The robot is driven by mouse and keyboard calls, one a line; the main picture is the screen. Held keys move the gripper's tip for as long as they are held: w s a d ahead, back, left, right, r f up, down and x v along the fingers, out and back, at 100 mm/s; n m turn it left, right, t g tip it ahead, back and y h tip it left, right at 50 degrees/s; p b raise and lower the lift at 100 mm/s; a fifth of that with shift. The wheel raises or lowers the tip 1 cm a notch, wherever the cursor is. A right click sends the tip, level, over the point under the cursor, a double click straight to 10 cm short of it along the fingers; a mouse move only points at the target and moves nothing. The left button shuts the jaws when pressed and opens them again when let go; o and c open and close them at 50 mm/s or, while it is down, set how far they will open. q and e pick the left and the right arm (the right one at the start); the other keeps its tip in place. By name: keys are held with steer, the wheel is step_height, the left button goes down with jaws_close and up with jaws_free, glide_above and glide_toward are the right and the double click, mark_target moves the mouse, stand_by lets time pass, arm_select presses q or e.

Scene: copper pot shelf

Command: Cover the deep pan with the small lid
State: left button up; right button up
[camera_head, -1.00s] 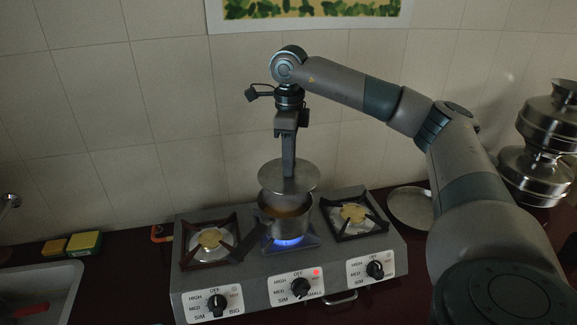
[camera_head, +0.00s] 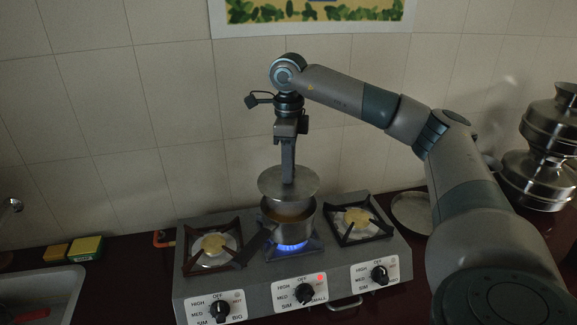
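The deep pan (camera_head: 288,222) is a small steel pot on the middle burner, with its handle (camera_head: 256,243) pointing to the front left. Yellowish-brown contents show inside it. The small lid (camera_head: 271,187) is a round grey disc, held roughly level just above the pan and overlapping its back rim in the view. My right gripper (camera_head: 288,178) points straight down, shut on the lid at its top centre; its fingertips and the lid's knob are hard to make out. My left gripper is not in view.
A blue flame (camera_head: 291,246) burns under the pan on the three-burner stove (camera_head: 250,289). The left burner (camera_head: 213,247) and right burner (camera_head: 357,220) are empty. A round metal plate (camera_head: 412,212) lies right of the stove. Stacked metal pots (camera_head: 540,178) stand at far right.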

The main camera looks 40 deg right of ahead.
steer(key=shift+f+b, duration=0.85)
steer(key=shift+f, duration=0.55)
stand_by(1.4)
steer(key=shift+f+b, duration=1.7)
steer(key=shift+f, duration=0.5)
stand_by(1.7)
steer(key=o, duration=1.2)
steer(key=shift+r, duration=0.1)
